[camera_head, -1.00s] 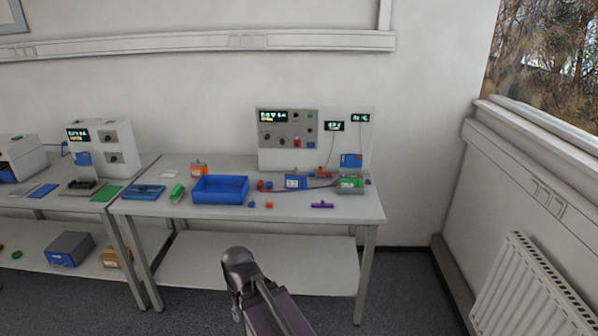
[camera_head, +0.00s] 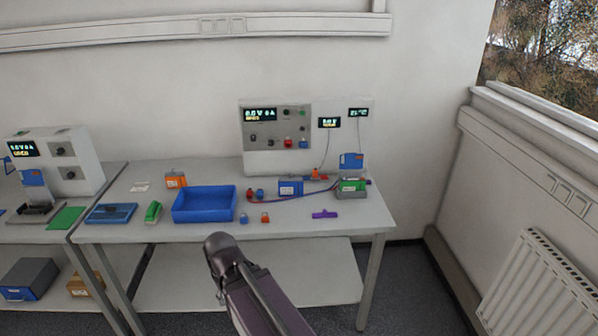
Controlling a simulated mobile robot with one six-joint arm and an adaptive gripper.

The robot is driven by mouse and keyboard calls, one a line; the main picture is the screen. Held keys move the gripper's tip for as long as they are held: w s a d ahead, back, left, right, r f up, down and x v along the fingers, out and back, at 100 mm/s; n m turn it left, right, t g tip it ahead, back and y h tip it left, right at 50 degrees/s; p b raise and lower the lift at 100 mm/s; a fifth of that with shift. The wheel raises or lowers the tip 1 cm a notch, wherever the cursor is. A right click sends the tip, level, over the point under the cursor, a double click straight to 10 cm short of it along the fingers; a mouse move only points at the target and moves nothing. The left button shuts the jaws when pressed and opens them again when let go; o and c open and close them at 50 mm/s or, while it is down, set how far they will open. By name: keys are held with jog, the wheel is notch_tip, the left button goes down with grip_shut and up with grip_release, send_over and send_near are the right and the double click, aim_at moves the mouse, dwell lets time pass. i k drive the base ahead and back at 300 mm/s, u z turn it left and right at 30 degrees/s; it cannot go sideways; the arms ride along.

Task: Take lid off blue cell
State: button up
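A small blue cell (camera_head: 290,187) with a pale label stands on the right-hand bench, in front of the cycler panel. I cannot make out a separate lid on it at this size. Red and dark leads run beside it toward a green-and-grey holder (camera_head: 352,188) on its right. A blue block (camera_head: 350,161) shows just above and behind that holder. My arm rises from the bottom of the view, in front of the bench. My gripper is not in view.
A blue tray (camera_head: 205,218) sits left of the cell. An orange box (camera_head: 176,180), a green piece (camera_head: 153,211) and a blue flat case (camera_head: 110,214) stand further left. A purple piece (camera_head: 324,214) lies near the front edge. A radiator (camera_head: 530,285) is at right.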

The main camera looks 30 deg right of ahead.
aim_at(290, 178)
jog(key=z, duration=0.5)
jog(key=i, duration=1.05)
jog(key=z, duration=0.5)
